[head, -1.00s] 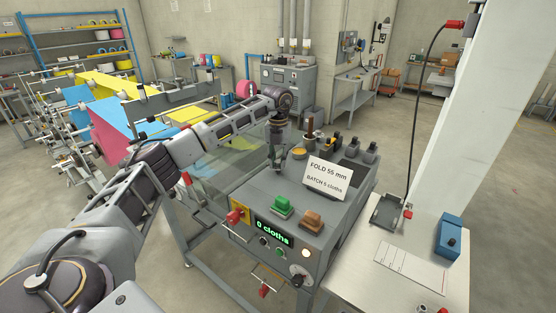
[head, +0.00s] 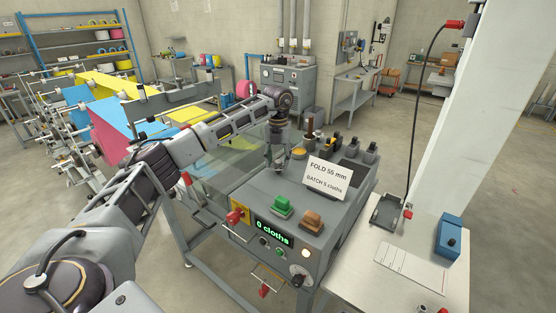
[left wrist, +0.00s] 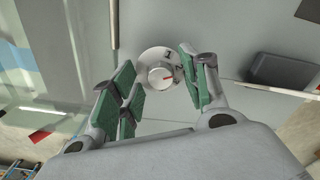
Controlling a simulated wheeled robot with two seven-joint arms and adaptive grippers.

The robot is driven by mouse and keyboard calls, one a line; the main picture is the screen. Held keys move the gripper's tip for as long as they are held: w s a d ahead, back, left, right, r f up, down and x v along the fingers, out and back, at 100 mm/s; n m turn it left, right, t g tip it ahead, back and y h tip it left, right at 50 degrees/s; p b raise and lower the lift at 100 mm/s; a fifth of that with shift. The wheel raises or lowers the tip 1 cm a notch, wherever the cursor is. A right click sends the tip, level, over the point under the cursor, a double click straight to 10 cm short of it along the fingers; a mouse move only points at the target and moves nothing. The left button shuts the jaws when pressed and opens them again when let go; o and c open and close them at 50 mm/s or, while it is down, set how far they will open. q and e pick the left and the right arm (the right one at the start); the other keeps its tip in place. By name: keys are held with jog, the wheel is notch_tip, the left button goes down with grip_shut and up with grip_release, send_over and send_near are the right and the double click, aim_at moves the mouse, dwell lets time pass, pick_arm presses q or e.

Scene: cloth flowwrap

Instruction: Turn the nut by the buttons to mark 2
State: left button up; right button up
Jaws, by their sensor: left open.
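The nut (left wrist: 160,76) is a small silver round piece with a red pointer line, on a pale round plate (left wrist: 150,55). A dark mark that looks like a 1 shows on the plate above the nut. In the head view the left gripper (head: 277,162) points down over the machine top and hides the nut. My right gripper is not in view.
On the machine top are a green button (head: 282,207), an orange button (head: 312,220) and a white sign (head: 328,178) close to the gripper. A brown-handled tool (head: 310,128) stands behind. A dark block (left wrist: 283,70) lies to the right in the wrist view.

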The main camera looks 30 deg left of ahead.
aim_at(278, 162)
pick_arm(q)
notch_tip(278, 162, up, 12)
dwell(0.7)
jog(key=shift+f, duration=0.1)
dwell(0.6)
